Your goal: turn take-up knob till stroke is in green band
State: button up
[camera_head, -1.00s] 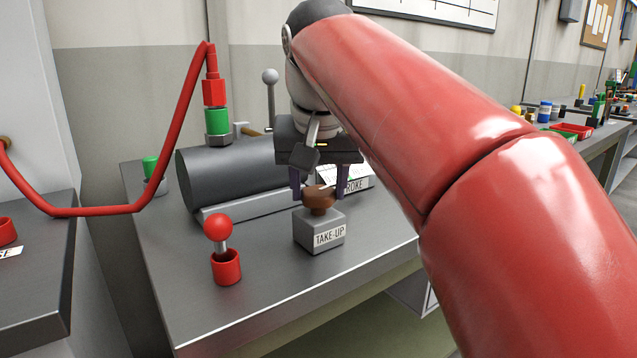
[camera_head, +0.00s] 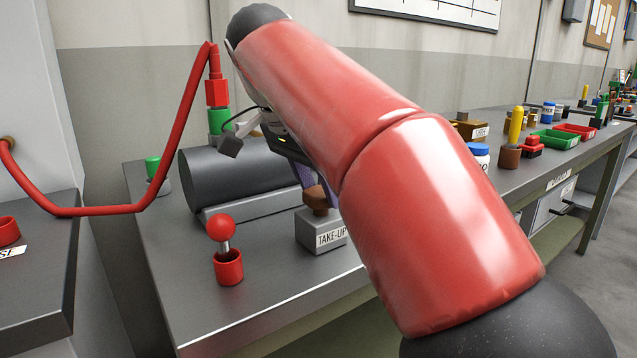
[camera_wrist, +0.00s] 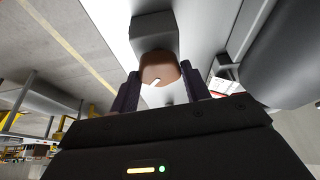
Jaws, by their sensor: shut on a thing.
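The take-up knob (camera_head: 319,198) is brown and sits on a grey block (camera_head: 320,233) labelled TAKE-UP. My gripper (camera_head: 312,187) reaches it from above, tilted, with its dark purple fingers on either side. In the wrist view the knob (camera_wrist: 157,67) lies between the two fingertips, and my gripper (camera_wrist: 160,73) is shut on it. A short white mark shows on the knob's face. The stroke gauge is hidden behind my arm in the head view. A small white piece with red (camera_wrist: 223,86) shows at the right finger in the wrist view, but I cannot read it.
A dark cylinder (camera_head: 225,177) lies behind the block on the grey bench (camera_head: 190,305). A red ball-topped lever (camera_head: 221,229) stands to the left. A red hose (camera_head: 150,190) runs to a green fitting (camera_head: 218,121). My arm covers the bench's right side.

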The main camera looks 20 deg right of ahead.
jog(key=shift+w+m+g, duration=0.1)
jog(key=shift+m+g, duration=0.5)
jog(key=shift+m, duration=1)
jog(key=shift+f, duration=0.1)
jog(key=o, duration=1)
